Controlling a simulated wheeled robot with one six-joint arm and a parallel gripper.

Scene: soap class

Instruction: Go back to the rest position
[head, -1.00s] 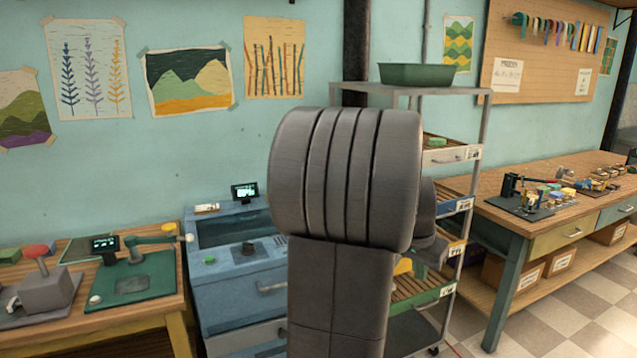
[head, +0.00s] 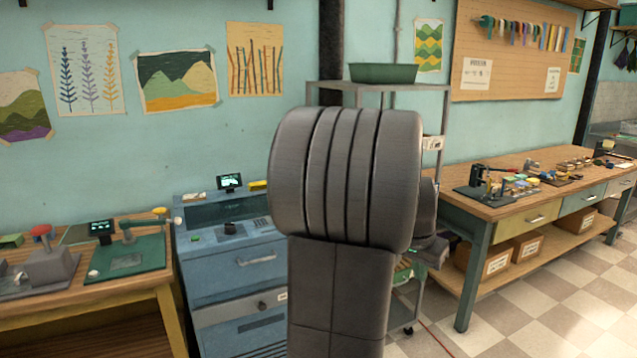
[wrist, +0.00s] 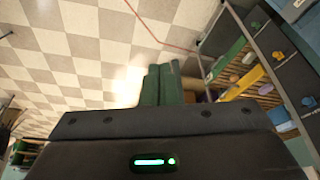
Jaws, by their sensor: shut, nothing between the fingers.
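My arm fills the middle of the head view, upright, and hides much of the shelf rack (head: 437,110) behind it. A small dark part of the arm shows at its right side, but the fingers cannot be made out there. In the wrist view my gripper (wrist: 161,70) shows as two green fingers side by side, touching, with nothing between them. They are over the checkered floor (wrist: 95,45), with the rack's slatted shelves to the right.
A blue machine (head: 235,262) stands left of my arm. A wooden bench (head: 85,268) with green-based tools is at the far left. A long workbench (head: 535,200) with tools and boxes stands at right. The checkered floor (head: 560,310) before it is clear.

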